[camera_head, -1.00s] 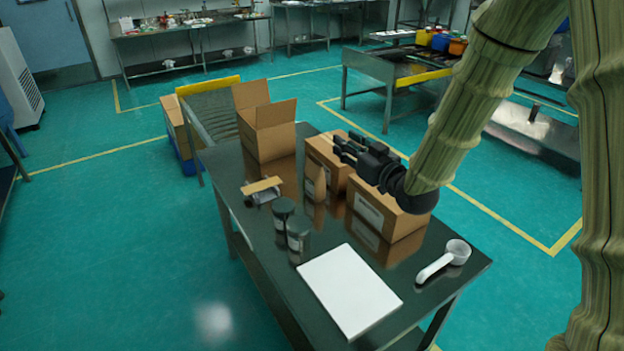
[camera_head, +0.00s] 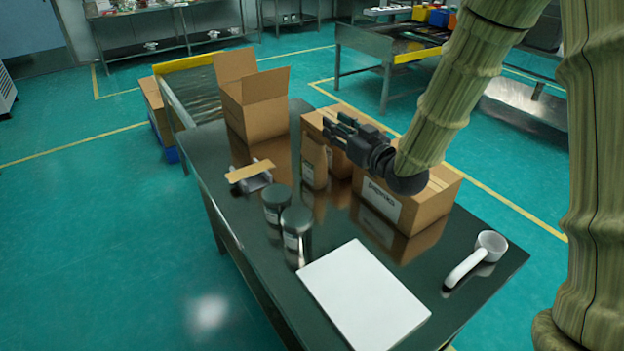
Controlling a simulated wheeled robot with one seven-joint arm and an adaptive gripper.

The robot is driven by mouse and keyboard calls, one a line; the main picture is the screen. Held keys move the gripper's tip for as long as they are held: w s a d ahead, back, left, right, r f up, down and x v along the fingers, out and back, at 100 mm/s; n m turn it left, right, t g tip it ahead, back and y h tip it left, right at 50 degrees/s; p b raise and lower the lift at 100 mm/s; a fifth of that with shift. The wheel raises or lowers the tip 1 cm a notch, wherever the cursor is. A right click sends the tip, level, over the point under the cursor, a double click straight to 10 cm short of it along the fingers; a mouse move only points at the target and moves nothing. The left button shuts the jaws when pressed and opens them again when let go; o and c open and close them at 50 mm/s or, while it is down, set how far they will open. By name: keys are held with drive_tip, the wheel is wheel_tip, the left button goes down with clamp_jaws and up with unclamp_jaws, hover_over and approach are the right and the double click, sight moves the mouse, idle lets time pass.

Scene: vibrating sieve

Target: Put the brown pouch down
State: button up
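The brown pouch (camera_head: 314,167) stands upright on the dark, shiny table (camera_head: 228,208), in front of a closed cardboard box. My black gripper (camera_head: 337,124) is just above and to the right of the pouch, over the boxes. Its fingers look spread, with a gap between them and nothing visible in it. The pouch looks apart from the fingers, though the depth between them is hard to judge.
Closed boxes (camera_head: 408,208) stand behind and right of the pouch; an open box (camera_head: 253,108) is at the far end. Two dark jars (camera_head: 296,232), a small stand with a wooden strip (camera_head: 250,172), a white board (camera_head: 364,297) and a white scoop (camera_head: 474,258) occupy the table.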

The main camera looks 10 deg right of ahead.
drive_tip(key=b, duration=0.8)
approach(314, 140)
drive_tip(key=shift+x, duration=5.3)
drive_tip(key=shift+d+f, duration=0.1)
drive_tip(key=shift+d, duration=0.05)
clamp_jaws()
